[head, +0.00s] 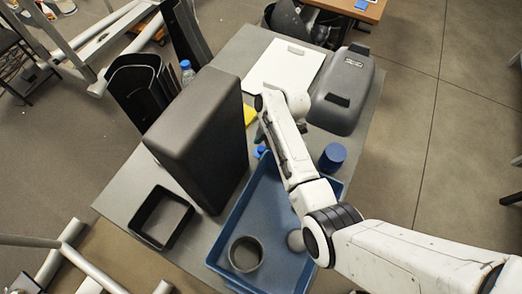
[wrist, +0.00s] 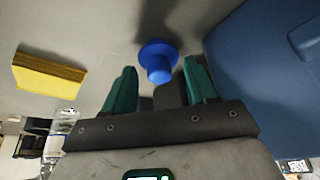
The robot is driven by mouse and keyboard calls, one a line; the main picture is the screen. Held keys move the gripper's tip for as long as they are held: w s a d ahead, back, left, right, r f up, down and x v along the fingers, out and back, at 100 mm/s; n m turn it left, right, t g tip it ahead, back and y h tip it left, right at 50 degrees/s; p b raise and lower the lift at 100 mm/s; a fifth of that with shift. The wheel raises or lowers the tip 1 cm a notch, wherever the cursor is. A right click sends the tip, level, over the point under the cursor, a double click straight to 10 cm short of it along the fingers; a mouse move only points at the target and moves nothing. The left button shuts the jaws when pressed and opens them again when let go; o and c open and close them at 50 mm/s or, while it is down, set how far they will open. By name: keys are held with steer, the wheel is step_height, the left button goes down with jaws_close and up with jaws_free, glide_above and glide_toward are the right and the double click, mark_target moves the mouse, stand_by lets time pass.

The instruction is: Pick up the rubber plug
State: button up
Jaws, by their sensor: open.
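The blue rubber plug (wrist: 158,62), with a wide flange and a narrower round end, is on the grey table in the wrist view. It shows between and just beyond the tips of my gripper (wrist: 160,72), whose teal fingers are open and apart from it. In the head view, a small blue piece that looks like the plug (head: 260,152) shows beside the tray's upper end. My gripper (head: 261,133) is mostly hidden there behind my arm.
A blue tray (head: 224,249) holds a dark round ring. A tall dark box (head: 197,135), a yellow block (head: 249,114), a blue cylinder (head: 332,157), a grey case (head: 343,92) and a white board (head: 285,68) crowd the table. A square black tray (head: 161,218) stands lower left.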

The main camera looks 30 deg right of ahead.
jaws_close()
stand_by(0.5)
